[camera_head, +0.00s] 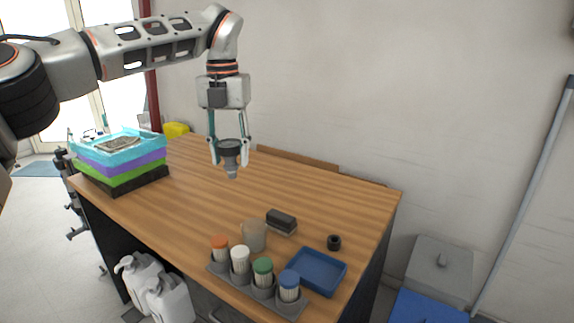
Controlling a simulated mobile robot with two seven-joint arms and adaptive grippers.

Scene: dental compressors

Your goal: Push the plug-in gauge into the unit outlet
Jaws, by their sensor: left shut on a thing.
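My left gripper (230,158) hangs over the back part of the wooden table, pointing down. It is shut on a grey gauge (231,152) with a round dark top and a narrower lower end that points down. The gauge looks upright and appears to be held above the table top. I see no outlet that I can name with certainty; a grey box-like unit (440,268) with a small knob on top stands on the right beyond the table. My right gripper is not in view.
The wooden table (185,195) is clear in its middle. Stacked coloured trays (118,165) stand at its left. Near the front are a rack (258,291) of capped containers, a clear cup (254,236), a dark block (281,222), a blue tray (316,271) and a black ring (334,242).

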